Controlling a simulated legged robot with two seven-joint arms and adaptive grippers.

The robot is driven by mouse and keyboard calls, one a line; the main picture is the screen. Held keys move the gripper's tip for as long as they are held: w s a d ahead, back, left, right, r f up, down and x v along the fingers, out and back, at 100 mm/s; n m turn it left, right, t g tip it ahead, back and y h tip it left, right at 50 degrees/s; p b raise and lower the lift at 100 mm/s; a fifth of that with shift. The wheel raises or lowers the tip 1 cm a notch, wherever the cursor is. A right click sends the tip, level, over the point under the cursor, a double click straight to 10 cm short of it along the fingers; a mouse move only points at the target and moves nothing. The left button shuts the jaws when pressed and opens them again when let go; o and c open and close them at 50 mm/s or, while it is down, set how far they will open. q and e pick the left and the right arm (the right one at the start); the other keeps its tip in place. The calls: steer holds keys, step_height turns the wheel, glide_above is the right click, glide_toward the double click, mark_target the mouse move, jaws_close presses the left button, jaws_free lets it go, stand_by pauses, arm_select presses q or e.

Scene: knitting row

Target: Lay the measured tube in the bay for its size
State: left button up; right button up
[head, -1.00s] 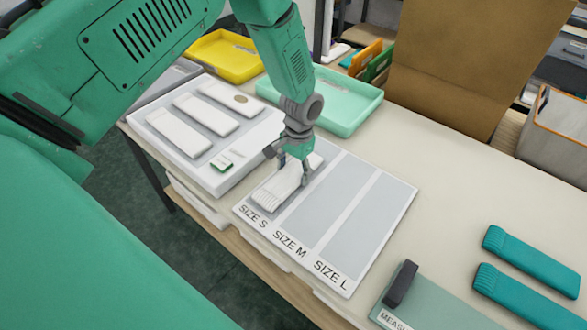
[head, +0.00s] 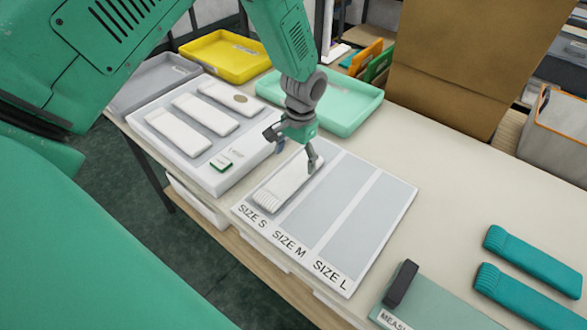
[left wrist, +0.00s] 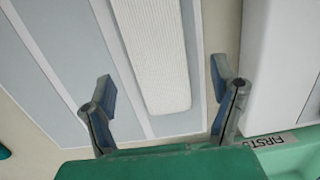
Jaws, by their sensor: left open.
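The white ribbed-cuff tube (head: 283,190) lies flat in the SIZE S bay of the sizing board (head: 338,284). It also shows in the left wrist view (left wrist: 157,50), lying lengthwise along its bay. My left gripper (head: 293,158) is just above the tube's far end, open and apart from it. The SIZE M bay (head: 320,199) and SIZE L bay (head: 363,225) are empty. My right gripper is not in view.
A white tray (head: 215,186) with several pale pieces stands left of the board. Yellow (head: 228,56), grey (head: 150,83) and mint (head: 350,108) trays are behind. Two teal tubes (head: 535,262) lie right, near a measuring board (head: 432,300) with a dark block (head: 401,284). Table between is clear.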

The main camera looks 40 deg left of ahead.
mark_target(297, 169)
arm_select(q)
step_height(297, 169, up, 7)
steer(key=shift+w+r+b, duration=0.2)
steer(key=shift+w+b, duration=0.15)
stand_by(0.4)
